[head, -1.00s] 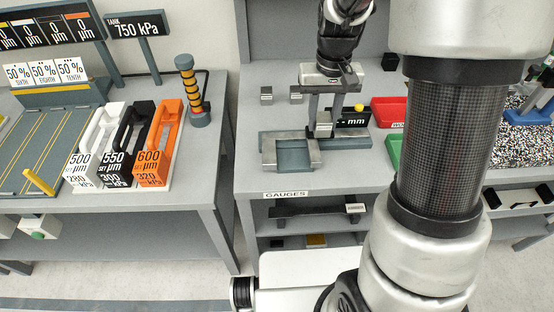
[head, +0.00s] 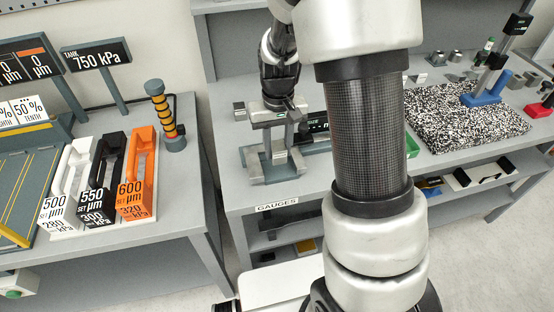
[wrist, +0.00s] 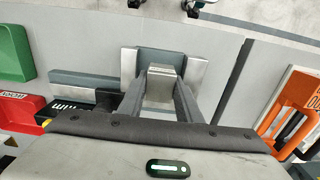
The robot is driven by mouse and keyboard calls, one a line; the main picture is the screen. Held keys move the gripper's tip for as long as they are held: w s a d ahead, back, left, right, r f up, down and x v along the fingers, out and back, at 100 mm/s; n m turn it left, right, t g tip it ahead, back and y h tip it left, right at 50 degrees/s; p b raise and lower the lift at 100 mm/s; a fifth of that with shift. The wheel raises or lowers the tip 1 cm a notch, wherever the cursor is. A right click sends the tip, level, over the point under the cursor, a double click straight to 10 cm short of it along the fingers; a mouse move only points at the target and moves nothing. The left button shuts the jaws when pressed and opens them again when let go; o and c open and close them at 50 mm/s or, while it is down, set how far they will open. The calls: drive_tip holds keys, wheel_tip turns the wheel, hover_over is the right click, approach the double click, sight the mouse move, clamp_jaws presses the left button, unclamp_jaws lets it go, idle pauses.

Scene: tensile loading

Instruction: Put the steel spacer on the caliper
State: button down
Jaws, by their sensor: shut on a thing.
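The caliper lies on the gauges bench. In the wrist view it is a blue-grey bed (wrist: 160,57) with a silver jaw on each side and a beam to the left. In the head view the caliper (head: 255,172) is partly hidden by my gripper. My gripper (head: 277,150) points down over the caliper; its fingertips (wrist: 163,72) lie between the two jaws in the wrist view. It is shut on the steel spacer (wrist: 161,88), a bright metal block between the fingers. I cannot tell whether the spacer touches the bed.
A black display (head: 318,124) stands behind the caliper, partly covered by my arm. A red bin (wrist: 22,107) and a green bin (wrist: 15,52) are at left in the wrist view. An orange weight (head: 137,180) stands on the left bench.

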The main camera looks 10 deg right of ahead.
sight(278, 159)
drive_tip(key=shift+f, duration=2.1)
drive_tip(key=shift+f, duration=0.2)
drive_tip(key=c, duration=1.3)
unclamp_jaws()
wheel_tip(278, 159, up, 12)
drive_tip(key=shift+f, duration=0.15)
drive_tip(key=s+r+t, duration=0.2)
drive_tip(key=s+r, duration=0.3)
drive_tip(key=s, duration=0.1)
drive_tip(key=s+r+t, duration=0.1)
drive_tip(key=s+r, duration=0.4)
drive_tip(key=s, duration=0.1)
drive_tip(key=s+r+t, duration=0.2)
drive_tip(key=s+r, duration=0.3)
drive_tip(key=s, duration=0.1)
drive_tip(key=shift+s+r+t, duration=0.2)
drive_tip(key=shift+t, duration=0.1)
